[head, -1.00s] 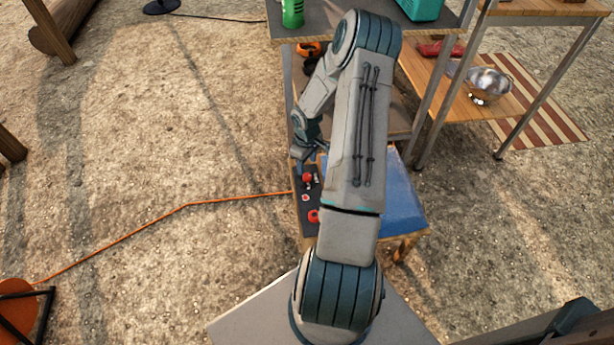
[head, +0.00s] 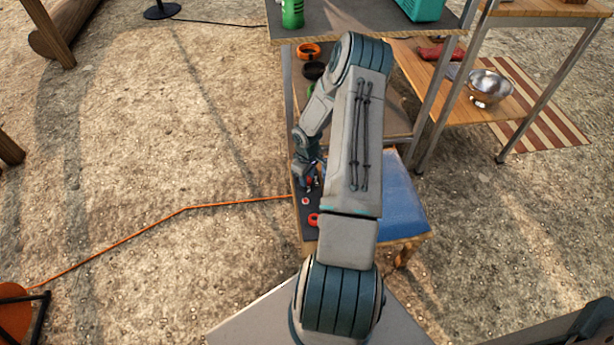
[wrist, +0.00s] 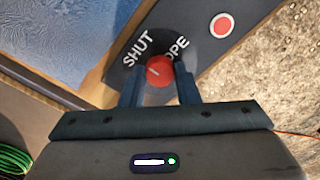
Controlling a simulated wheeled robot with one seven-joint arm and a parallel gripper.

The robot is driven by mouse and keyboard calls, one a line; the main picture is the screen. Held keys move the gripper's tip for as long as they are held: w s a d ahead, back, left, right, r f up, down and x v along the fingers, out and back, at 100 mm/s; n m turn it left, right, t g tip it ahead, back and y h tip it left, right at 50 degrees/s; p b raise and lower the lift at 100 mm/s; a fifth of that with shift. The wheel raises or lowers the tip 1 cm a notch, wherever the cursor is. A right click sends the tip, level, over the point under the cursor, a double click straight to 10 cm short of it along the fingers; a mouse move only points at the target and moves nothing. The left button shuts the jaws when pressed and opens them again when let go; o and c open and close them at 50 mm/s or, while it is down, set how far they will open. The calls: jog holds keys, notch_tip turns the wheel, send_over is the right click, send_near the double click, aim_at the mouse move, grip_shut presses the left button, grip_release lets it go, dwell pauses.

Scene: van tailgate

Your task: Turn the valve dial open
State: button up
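The red valve dial (wrist: 158,71) sits on a dark panel (wrist: 203,48), between the white words SHUT and OPE, the second partly covered. Its short pale mark points up and left, toward SHUT. My gripper (wrist: 160,78) has one finger on each side of the dial. The fingers are apart; I cannot tell whether either touches it. In the head view my gripper (head: 308,182) is low over the panel at the left of the blue-topped stand and hides most of the dial.
A red-and-white round button (wrist: 222,25) is beside the dial on the panel. Another red round part (head: 313,219) lies nearer to me. The blue surface (head: 403,205) adjoins the panel. An orange cable (head: 185,209) runs left over open ground. A shelf rack (head: 290,90) stands behind.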

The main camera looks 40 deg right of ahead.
jog(key=shift+m, duration=0.3)
jog(key=m, duration=0.3)
jog(key=shift+m, duration=0.4)
jog(key=m, duration=0.4)
jog(key=shift+b, duration=0.35)
jog(key=m, duration=0.5)
jog(key=shift+a+m, duration=0.1)
jog(key=shift+m, duration=1.7)
jog(key=shift+s, duration=0.1)
